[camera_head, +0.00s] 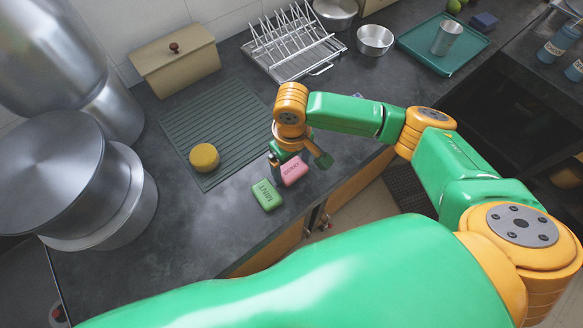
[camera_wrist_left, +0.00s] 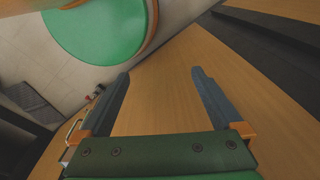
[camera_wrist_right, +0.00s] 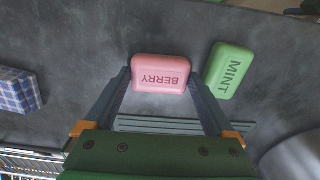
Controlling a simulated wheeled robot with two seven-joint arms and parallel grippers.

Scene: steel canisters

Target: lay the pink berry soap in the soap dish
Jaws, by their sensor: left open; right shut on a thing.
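The pink soap marked BERRY (camera_head: 294,170) lies near the front edge of the dark counter. In the right wrist view the pink soap (camera_wrist_right: 160,72) sits between the fingers of my right gripper (camera_wrist_right: 158,88), which is shut on it. My right gripper (camera_head: 283,160) comes down over the soap from above in the head view. My left gripper (camera_wrist_left: 161,74) is open and empty, above a wooden surface; it is not seen in the head view. I cannot make out a soap dish in any view.
A green soap marked MINT (camera_head: 267,195) lies just beside the pink one. A ribbed green mat (camera_head: 232,118) with a round yellow thing (camera_head: 204,157) is behind them. A wire rack (camera_head: 291,45) stands farther back. A blue checked item (camera_wrist_right: 18,91) lies left in the right wrist view.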

